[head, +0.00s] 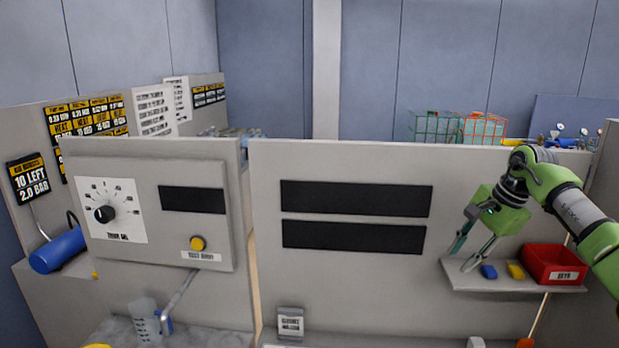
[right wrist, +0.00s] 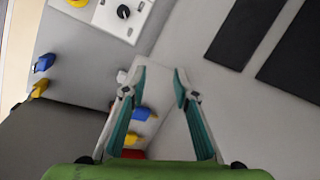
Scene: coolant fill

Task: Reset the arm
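My right arm comes in from the right in the head view. Its green gripper (head: 460,262) hangs in front of the grey panel wall, over the left end of a small shelf (head: 462,279). The teal-padded fingers are spread apart, and in the right wrist view the gap between the fingertips (right wrist: 158,76) is empty. On the shelf, right of the fingers, are a blue piece (head: 489,271), a yellow piece (head: 516,270) and a red bin (head: 553,264). Whether a fingertip touches the shelf I cannot tell. My left arm and gripper are not in view.
A control box with a dial (head: 104,214) and yellow button (head: 198,243) stands at left. A jug (head: 145,320) stands below it under a spout. A blue cylinder (head: 58,250) is at far left. Wire crates (head: 436,127) sit behind the wall. Dark panels (head: 355,198) mark the wall's middle.

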